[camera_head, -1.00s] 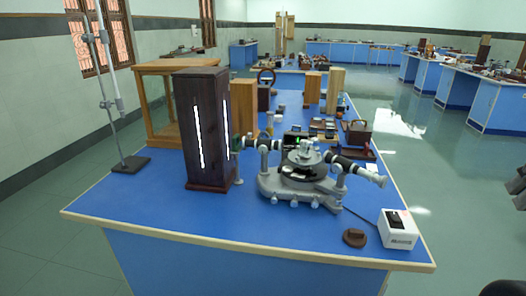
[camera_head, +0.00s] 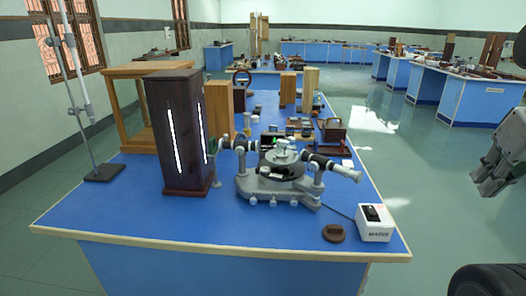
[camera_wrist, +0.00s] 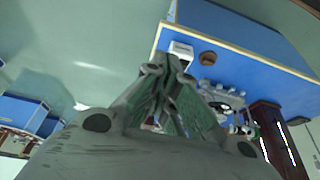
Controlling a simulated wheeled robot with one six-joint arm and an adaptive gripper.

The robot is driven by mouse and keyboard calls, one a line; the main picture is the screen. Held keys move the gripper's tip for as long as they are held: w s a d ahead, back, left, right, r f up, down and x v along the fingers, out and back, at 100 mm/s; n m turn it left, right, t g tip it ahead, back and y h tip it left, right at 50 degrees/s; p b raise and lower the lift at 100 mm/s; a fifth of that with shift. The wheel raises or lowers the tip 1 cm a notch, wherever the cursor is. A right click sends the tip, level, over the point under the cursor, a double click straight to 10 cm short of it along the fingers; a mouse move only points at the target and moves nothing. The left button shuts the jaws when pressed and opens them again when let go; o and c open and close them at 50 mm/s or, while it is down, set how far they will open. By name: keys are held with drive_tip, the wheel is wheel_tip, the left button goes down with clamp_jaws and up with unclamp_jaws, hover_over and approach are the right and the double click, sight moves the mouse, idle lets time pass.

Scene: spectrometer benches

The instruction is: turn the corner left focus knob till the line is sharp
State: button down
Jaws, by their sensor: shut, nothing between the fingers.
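The grey and black spectrometer (camera_head: 280,182) stands on the front blue bench, with a tube on each side and several small knobs along its front. I cannot tell which knob is the corner left focus knob, and no line shows. The spectrometer also shows in the wrist view (camera_wrist: 222,97), partly hidden behind my fingers. My gripper (camera_head: 484,178) is at the right edge in the head view, over the floor beside the bench and well apart from the spectrometer. In the wrist view my gripper (camera_wrist: 166,66) has its fingers together and empty.
A tall dark wooden box (camera_head: 177,130) with bright slits stands left of the spectrometer. A white switch box (camera_head: 373,224) and a brown round piece (camera_head: 334,233) lie near the bench's front right. A stand (camera_head: 103,172) is at left. Floor right of the bench is clear.

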drive_tip(key=c, duration=2)
unclamp_jaws()
drive_tip(key=shift+c, duration=0.2)
drive_tip(key=o, duration=0.9)
drive_tip(key=w+a+r+n+t+y, duration=0.1)
drive_tip(key=w+a+y, duration=0.1)
drive_tip(key=w+a, duration=0.4)
drive_tip(key=w, duration=0.3)
drive_tip(key=shift+n+t, duration=0.3)
drive_tip(key=w+a+r+n+t+y, duration=0.1)
drive_tip(key=w+a+t+y, duration=0.1)
drive_tip(key=w+a, duration=0.95)
drive_tip(key=t, duration=0.7)
hover_over(239, 152)
drive_tip(key=s+d, duration=0.2)
drive_tip(key=d, duration=0.3)
wheel_tip(239, 152, down, 10)
drive_tip(key=s+a+f+t+h, duration=0.3)
drive_tip(key=s+a+f+h, duration=0.15)
drive_tip(key=s+f, duration=0.25)
drive_tip(key=shift+y, duration=0.25)
drive_tip(key=w, duration=0.7)
drive_tip(key=shift+w+a, duration=0.2)
drive_tip(key=shift+w, duration=0.1)
